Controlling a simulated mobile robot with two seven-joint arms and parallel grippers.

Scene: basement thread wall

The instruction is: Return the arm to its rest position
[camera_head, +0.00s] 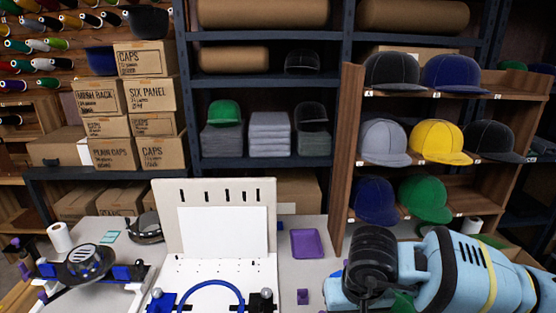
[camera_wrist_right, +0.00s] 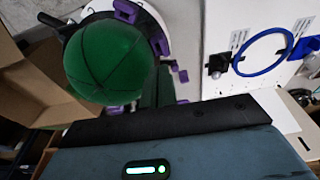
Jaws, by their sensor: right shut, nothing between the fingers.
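My right arm (camera_head: 450,270) comes in from the right in the head view, light blue with a black wrist (camera_head: 372,255) over the table's right front. Its fingertips are hidden there. In the right wrist view my right gripper (camera_wrist_right: 170,125) shows as a dark bar and housing along the bottom, shut and empty. A green cap (camera_wrist_right: 108,58) sits beyond it on a round holder with purple clips (camera_wrist_right: 127,10), apart from the gripper. A bit of green (camera_head: 402,303) shows below the wrist in the head view. My left gripper is not in view.
A white board fixture (camera_head: 170,215) with a blue hoop (camera_head: 210,285) stands mid-table, a purple tray (camera_head: 307,243) beside it. A clamp fixture (camera_head: 85,262) is at left. A wooden cap shelf (camera_head: 350,150) rises close behind my right arm. Boxes (camera_head: 155,95) are stacked at back left.

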